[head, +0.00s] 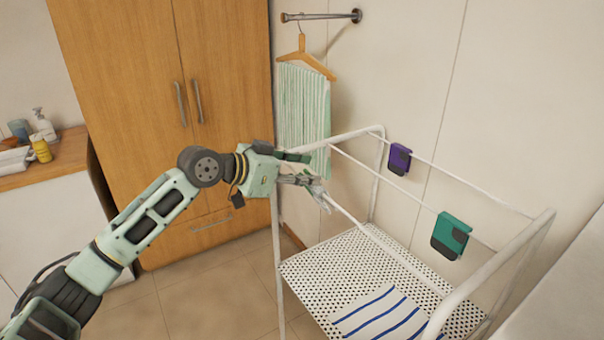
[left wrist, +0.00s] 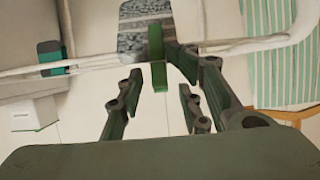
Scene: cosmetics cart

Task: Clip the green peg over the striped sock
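My left gripper (head: 309,172) is at the rack's near-left rail in the head view. In the left wrist view its fingers (left wrist: 160,98) stand apart. A bright green peg (left wrist: 156,45) shows between and beyond the fingertips, with gaps visible on both sides. It is at the lower edge of a grey streaked cloth (left wrist: 135,38) at the white rail. This cloth appears to be the sock; its stripes are not clear. In the head view a small grey patch (head: 321,196) shows below the gripper; the peg is not clear there. My right gripper is not in view.
A blue-striped cloth (head: 376,312) lies on the perforated shelf (head: 335,264). A striped towel (head: 303,108) hangs behind the gripper, near the wardrobe (head: 150,60).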

